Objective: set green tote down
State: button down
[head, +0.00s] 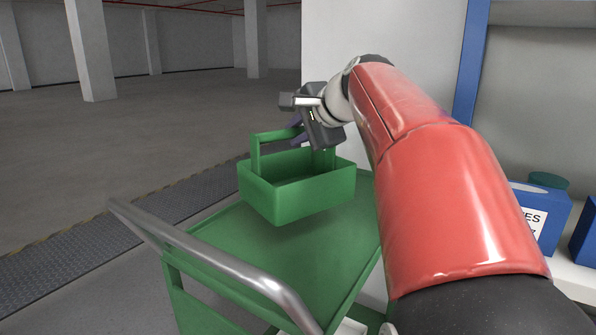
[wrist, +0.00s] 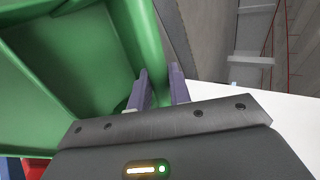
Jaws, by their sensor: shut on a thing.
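The green tote (head: 305,198) is an open box with an arched handle. In the head view it is over the green cart's top tray (head: 290,258). It looks about level and empty. I cannot tell whether its underside touches the tray or hangs slightly above it. My gripper (head: 298,140) is shut on the tote's handle from above and the right. In the wrist view, the tote (wrist: 75,60) fills the left side, and my gripper's purple fingers (wrist: 160,88) are on either side of the green handle bar.
The cart's silver push rail (head: 210,258) runs along the near left. Bare tray lies in front of the tote. A white wall (head: 385,30) stands behind. Blue boxes (head: 540,215) sit on a shelf at right. Open floor (head: 150,130) lies at left.

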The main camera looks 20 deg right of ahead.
jog(key=shift+f+b, duration=0.6)
jog(key=shift+f, duration=3.4)
jog(key=c, duration=1.3)
grip_release()
jog(key=shift+f, duration=0.1)
jog(key=shift+s+r, duration=0.15)
jog(key=shift+r, duration=0.05)
jog(key=v, duration=1.1)
jog(key=shift+s, duration=0.3)
jog(key=shift+d+r, duration=0.1)
